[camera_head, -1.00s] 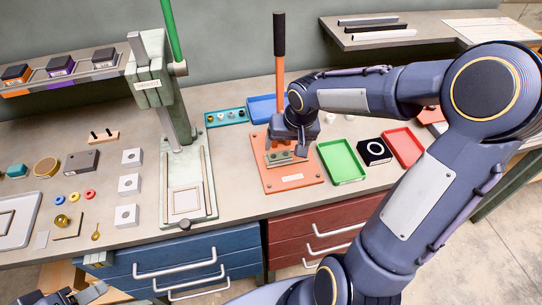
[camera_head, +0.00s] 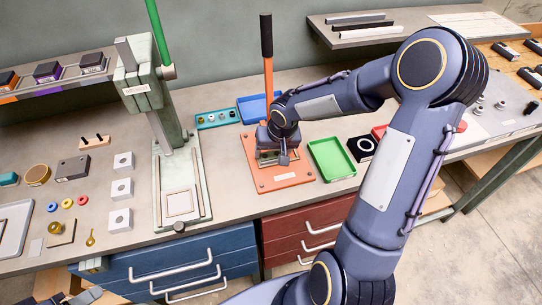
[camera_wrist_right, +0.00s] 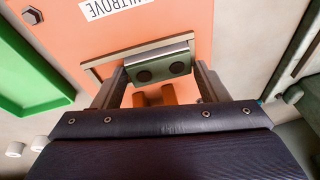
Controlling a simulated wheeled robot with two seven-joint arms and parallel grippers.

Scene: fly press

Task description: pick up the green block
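The green block (camera_wrist_right: 158,66), grey-green with two dark round holes on the side shown, is at the orange press base (camera_head: 285,177). In the right wrist view it lies between the two fingers of my right gripper (camera_wrist_right: 160,72), one at each end. I cannot tell whether the fingers touch it or stand slightly apart. In the head view my right gripper (camera_head: 277,154) is low over the base and hides most of the block. My left gripper (camera_head: 85,298) shows only partly at the lower left edge, far from the block.
The press lever (camera_head: 267,70) rises just behind my right gripper. A green tray (camera_head: 331,158) and a black block with a white ring (camera_head: 362,148) are to the right. A blue tray (camera_head: 258,107) lies behind. A pale green press (camera_head: 160,110) stands to the left.

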